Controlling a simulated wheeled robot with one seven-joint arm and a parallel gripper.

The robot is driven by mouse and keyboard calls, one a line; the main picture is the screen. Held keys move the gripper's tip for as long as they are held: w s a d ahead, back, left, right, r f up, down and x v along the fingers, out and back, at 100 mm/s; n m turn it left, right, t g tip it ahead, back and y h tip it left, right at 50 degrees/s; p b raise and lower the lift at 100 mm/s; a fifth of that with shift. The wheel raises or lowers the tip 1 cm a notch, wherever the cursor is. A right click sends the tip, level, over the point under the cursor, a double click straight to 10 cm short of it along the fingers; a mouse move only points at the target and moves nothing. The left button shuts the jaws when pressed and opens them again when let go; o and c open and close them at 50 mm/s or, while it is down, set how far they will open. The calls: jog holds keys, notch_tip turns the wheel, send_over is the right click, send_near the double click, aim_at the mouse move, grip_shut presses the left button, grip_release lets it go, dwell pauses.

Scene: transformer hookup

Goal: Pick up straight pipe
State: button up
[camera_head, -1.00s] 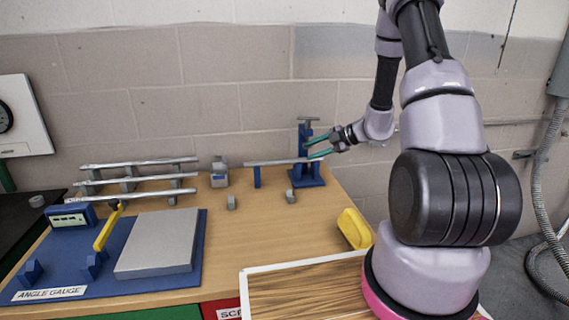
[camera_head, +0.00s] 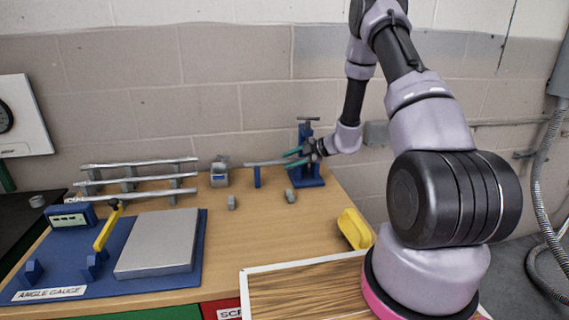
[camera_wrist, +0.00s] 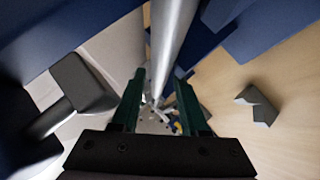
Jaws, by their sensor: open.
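A straight grey pipe (camera_head: 262,163) lies level between a small blue post (camera_head: 257,178) and a blue vise (camera_head: 308,178) at the back of the bench. In the wrist view the pipe (camera_wrist: 174,35) runs from the top edge down to between the two green fingers. My gripper (camera_head: 288,159) is at the pipe's right part, in front of the vise. It is open, with the fingers (camera_wrist: 158,100) on either side of the pipe and gaps showing. Whether either finger touches the pipe cannot be told.
More pipes (camera_head: 140,163) lie on a rack at the left. A small grey-blue device (camera_head: 220,177), two grey fittings (camera_head: 232,202) and a yellow piece (camera_head: 354,228) stand around the bench. The blue angle gauge board (camera_head: 65,260) fills the front left. The wall is close behind.

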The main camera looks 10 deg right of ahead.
grip_shut()
